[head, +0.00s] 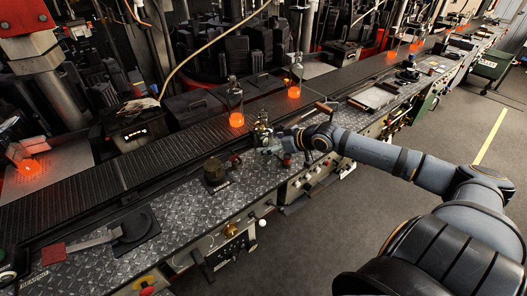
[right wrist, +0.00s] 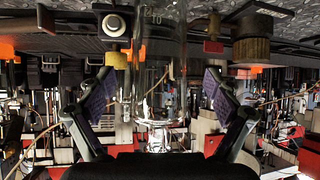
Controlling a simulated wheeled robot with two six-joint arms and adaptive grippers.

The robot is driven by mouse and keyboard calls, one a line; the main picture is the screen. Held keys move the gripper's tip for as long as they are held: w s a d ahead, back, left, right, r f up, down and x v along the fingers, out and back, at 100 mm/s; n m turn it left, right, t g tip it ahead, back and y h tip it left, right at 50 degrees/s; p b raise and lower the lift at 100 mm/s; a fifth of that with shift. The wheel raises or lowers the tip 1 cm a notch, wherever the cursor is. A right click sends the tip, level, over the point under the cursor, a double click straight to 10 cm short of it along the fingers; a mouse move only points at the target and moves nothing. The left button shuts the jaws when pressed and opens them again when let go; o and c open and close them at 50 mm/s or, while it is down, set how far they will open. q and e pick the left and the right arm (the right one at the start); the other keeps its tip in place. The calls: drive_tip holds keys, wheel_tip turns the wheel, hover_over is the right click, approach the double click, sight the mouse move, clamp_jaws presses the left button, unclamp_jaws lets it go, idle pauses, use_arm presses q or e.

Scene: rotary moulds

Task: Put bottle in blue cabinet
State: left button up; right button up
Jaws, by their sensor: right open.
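A clear glass bottle (head: 235,96) with a glowing orange base stands on the dark conveyor. Another clear bottle (head: 296,74) with a glowing base stands farther right along it. My right gripper (head: 263,136) is over the near edge of the conveyor, to the right of and nearer than the first bottle. In the right wrist view its two fingers (right wrist: 158,88) are spread wide. Clear glass (right wrist: 160,45) shows between and beyond them, but I cannot tell how close it is. No blue cabinet can be made out. My left gripper is not in view.
A metal bench (head: 190,205) with knobs and a dark cylindrical block (head: 214,171) runs along the conveyor's near side. Dark mould machinery (head: 235,45) stands behind. A green cart (head: 491,65) is at the far right. The grey floor (head: 460,150) is open.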

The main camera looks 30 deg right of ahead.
sight(263, 145)
drive_tip(key=shift+w+a+f+b, duration=0.1)
drive_tip(key=shift+w+f+b, duration=0.25)
drive_tip(key=shift+f, duration=0.1)
drive_tip(key=shift+x, duration=2)
drive_tip(key=shift+s+f, duration=0.1)
drive_tip(key=shift+f, duration=0.05)
drive_tip(key=c, duration=1.6)
drive_tip(key=shift+c, duration=0.8)
